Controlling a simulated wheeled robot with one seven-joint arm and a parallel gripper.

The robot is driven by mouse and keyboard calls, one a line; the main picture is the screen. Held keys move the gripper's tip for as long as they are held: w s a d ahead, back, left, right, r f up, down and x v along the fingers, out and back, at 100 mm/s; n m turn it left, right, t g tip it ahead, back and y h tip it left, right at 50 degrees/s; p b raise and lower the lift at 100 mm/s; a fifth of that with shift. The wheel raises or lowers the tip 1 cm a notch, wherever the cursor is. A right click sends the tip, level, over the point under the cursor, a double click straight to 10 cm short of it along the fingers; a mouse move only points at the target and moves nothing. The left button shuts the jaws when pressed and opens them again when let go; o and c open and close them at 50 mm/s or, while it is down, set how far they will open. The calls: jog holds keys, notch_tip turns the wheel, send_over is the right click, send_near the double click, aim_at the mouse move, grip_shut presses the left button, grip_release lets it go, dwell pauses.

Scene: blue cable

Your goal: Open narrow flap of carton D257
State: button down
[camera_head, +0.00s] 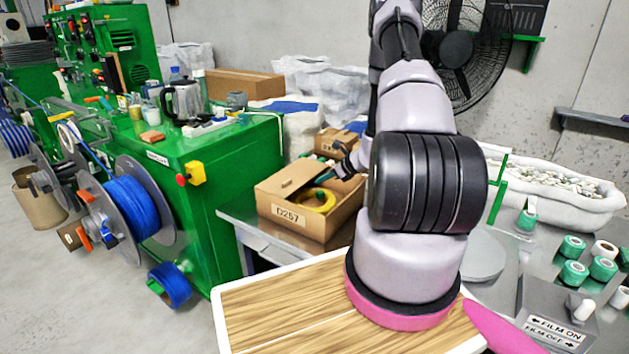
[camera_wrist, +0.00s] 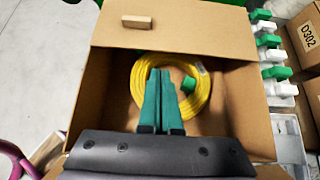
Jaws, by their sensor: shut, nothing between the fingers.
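Carton D257 (camera_head: 312,225) is a brown box on the metal table, its label facing front. Its top is partly open. A flap (camera_head: 288,181) with a small tan block on it covers the left part of the top; in the wrist view this flap (camera_wrist: 200,32) spans the far side, with the block (camera_wrist: 137,22) on it. A yellow coil (camera_head: 317,200) lies inside and shows in the wrist view (camera_wrist: 203,98). My gripper (camera_head: 325,177) is over the opening at the carton's right. Its green fingers (camera_wrist: 160,72) are together and empty, before the flap's edge.
A second carton (camera_head: 337,143) stands behind, and carton D302 (camera_wrist: 307,35) is at the right in the wrist view. A green machine (camera_head: 225,175) stands left of the table. A wooden-topped surface (camera_head: 290,305) is in front. Green and white items (camera_wrist: 270,55) lie right of the carton.

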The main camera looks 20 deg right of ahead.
jog(key=x, duration=0.8)
